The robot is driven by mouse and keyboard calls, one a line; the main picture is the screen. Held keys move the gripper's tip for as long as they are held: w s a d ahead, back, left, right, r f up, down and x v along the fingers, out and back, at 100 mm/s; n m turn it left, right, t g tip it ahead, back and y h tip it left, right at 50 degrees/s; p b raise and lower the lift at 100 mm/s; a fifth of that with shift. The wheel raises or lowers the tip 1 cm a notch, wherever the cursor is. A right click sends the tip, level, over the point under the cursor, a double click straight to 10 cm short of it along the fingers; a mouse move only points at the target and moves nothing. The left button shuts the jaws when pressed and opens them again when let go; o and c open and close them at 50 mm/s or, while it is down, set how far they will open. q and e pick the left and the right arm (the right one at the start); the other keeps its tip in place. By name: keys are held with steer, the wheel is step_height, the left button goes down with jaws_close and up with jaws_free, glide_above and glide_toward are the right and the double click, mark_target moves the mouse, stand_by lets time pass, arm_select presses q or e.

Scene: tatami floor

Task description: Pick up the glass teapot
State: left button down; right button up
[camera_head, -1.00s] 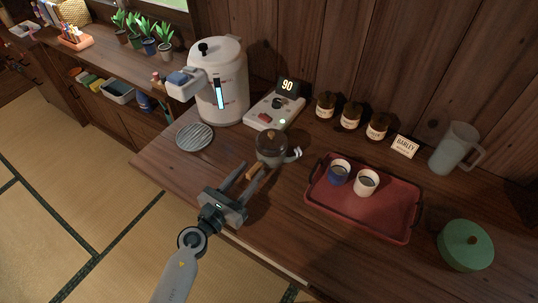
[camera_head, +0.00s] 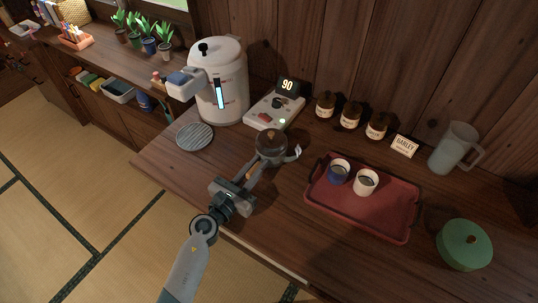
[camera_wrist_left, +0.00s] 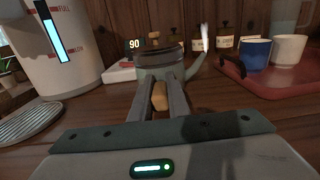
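The glass teapot (camera_head: 271,146), dark and see-through with a dark lid and a pale spout to the right, stands on the wooden counter. In the left wrist view its body (camera_wrist_left: 158,64) is straight ahead, partly hidden by my fingers. My left gripper (camera_head: 254,168) reaches it from the front. In the wrist view the two fingers (camera_wrist_left: 160,92) lie close on either side of the teapot's wooden handle (camera_wrist_left: 159,97), with no clear gap. The teapot looks upright and still on the counter. My right gripper is not in view.
A red tray (camera_head: 361,219) with a blue cup (camera_head: 339,172) and a white cup (camera_head: 366,182) is right of the teapot.

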arm_select(q)
steer(key=shift+r, duration=0.2)
step_height(320, 180, up, 8)
steer(key=p, duration=0.5)
steer(key=shift+r, duration=0.9)
steer(key=s+a+r+b, duration=0.1)
steer(key=s+a+r, duration=0.2)
steer(key=a, duration=0.3)
steer(key=s+a+r+n+y+b, duration=0.1)
steer(key=s+a+r, duration=0.2)
steer(key=a, duration=0.4)
steer(key=s+a+r+t+b, duration=0.1)
steer(key=s+a+r, duration=0.2)
steer(key=a, duration=0.4)
steer(key=shift+s+a+r+y+b, duration=0.15)
steer(key=shift+a+r+y+b, duration=0.05)
steer(key=shift+y+b, duration=0.2)
